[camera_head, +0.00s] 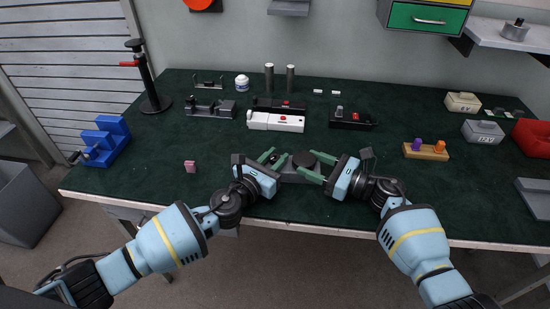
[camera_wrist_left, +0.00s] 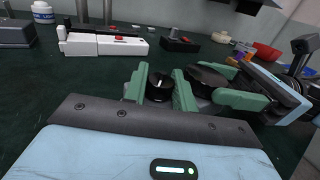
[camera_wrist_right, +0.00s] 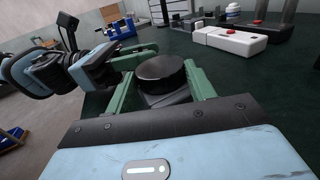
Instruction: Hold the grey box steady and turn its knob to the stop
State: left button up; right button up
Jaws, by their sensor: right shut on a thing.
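The grey box (camera_head: 292,176) sits near the table's front edge, with a round black disc (camera_head: 303,159) on top. My right gripper (camera_head: 308,162) is shut on the box from the right, one finger on each side. In the right wrist view the disc (camera_wrist_right: 161,72) and part of the box (camera_wrist_right: 166,99) show between its fingers. The black knob (camera_wrist_left: 160,86) with a white mark is on the box's left side. My left gripper (camera_wrist_left: 159,84) is open, with its fingers on either side of the knob. The box is partly hidden by the fingers.
On the green table (camera_head: 237,140), a white block with a red button (camera_head: 275,122) stands behind the box. A wooden block with purple and orange pegs (camera_head: 426,151) stands to the right. The surface around the box is clear.

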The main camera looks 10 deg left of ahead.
pick_arm(q)
jog(key=c, duration=0.4)
jog(key=shift+c, duration=0.2)
jog(key=shift+r+m+h, duration=0.1)
jog(key=shift+m+h, duration=0.4)
jog(key=shift+h, duration=0.2)
jog(key=shift+w+d+r+m+g+h, duration=0.1)
jog(key=shift+d+m+g+h, duration=0.05)
jog(key=shift+m+g+h, duration=0.65)
jog(key=shift+f+m+g+h, duration=0.2)
jog(key=shift+m+g+h, duration=0.8)
jog(key=shift+g+h, duration=0.35)
jog(key=shift+m+g+h, duration=1.75)
jog(key=shift+m+g, duration=0.35)
jog(key=shift+g, duration=0.55)
jog(key=shift+s+m+g, duration=0.2)
jog(key=shift+m+g, duration=0.1)
jog(key=shift+g, duration=0.2)
jog(key=o, duration=0.7)
